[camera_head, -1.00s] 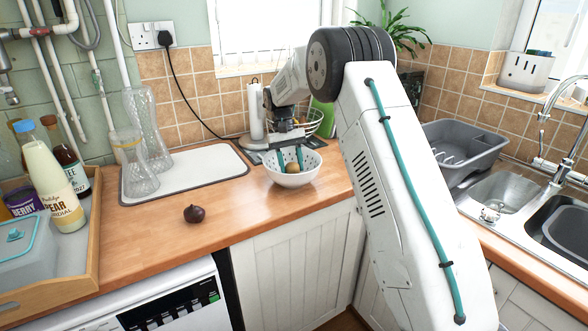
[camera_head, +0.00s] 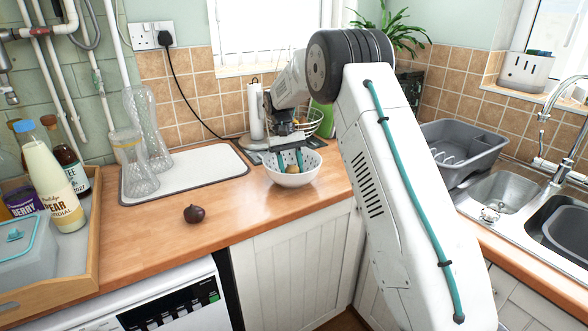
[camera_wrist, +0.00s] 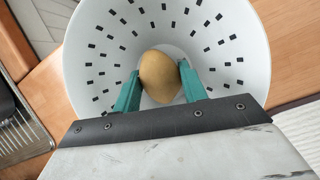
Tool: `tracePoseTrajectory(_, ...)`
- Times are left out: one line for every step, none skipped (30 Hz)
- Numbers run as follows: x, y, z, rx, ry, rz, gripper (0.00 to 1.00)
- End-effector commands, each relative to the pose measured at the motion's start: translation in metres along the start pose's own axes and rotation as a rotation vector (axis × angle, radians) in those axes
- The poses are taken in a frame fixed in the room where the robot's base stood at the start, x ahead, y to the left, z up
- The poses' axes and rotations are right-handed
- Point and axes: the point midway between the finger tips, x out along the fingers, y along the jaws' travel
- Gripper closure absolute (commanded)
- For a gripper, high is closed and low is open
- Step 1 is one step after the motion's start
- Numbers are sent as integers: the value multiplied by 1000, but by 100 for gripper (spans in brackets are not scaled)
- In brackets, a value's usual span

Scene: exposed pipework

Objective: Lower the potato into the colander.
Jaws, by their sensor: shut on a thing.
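The potato (camera_wrist: 160,76) is brown and oval. In the wrist view it sits between the two teal fingers of my gripper (camera_wrist: 160,86), which are shut on it. The white colander (camera_wrist: 240,52) with dark slots surrounds the potato and fingertips in that view. In the head view the colander (camera_head: 293,180) stands on the wooden counter, and my gripper (camera_head: 290,160) reaches down into it from above. Only a small part of the potato (camera_head: 292,169) shows there, low inside the bowl between the fingers. I cannot tell whether it touches the bottom.
A dark round onion-like thing (camera_head: 194,214) lies on the counter left of the colander. A white mat (camera_head: 190,172) with glass vases is at the back left. A wire basket (camera_head: 312,118) stands behind the colander. The counter between colander and onion-like thing is clear.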

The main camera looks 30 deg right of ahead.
Motion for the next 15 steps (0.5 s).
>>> tracePoseTrajectory(0,0,0,0,0,0,81)
tracePoseTrajectory(0,0,0,0,0,0,81)
tracePoseTrajectory(0,0,0,0,0,0,81)
tracePoseTrajectory(0,0,0,0,0,0,81)
tracePoseTrajectory(0,0,0,0,0,0,55)
tracePoseTrajectory(0,0,0,0,0,0,44)
tracePoseTrajectory(0,0,0,0,1,0,36)
tracePoseTrajectory(0,0,0,0,1,0,32)
tracePoseTrajectory(0,0,0,0,1,0,32)
tracePoseTrajectory(0,0,0,0,1,0,32)
tracePoseTrajectory(0,0,0,0,1,0,32)
tracePoseTrajectory(0,0,0,0,0,0,32)
tracePoseTrajectory(0,0,0,0,0,0,32)
tracePoseTrajectory(0,0,0,0,0,0,32)
tracePoseTrajectory(0,0,0,0,0,0,32)
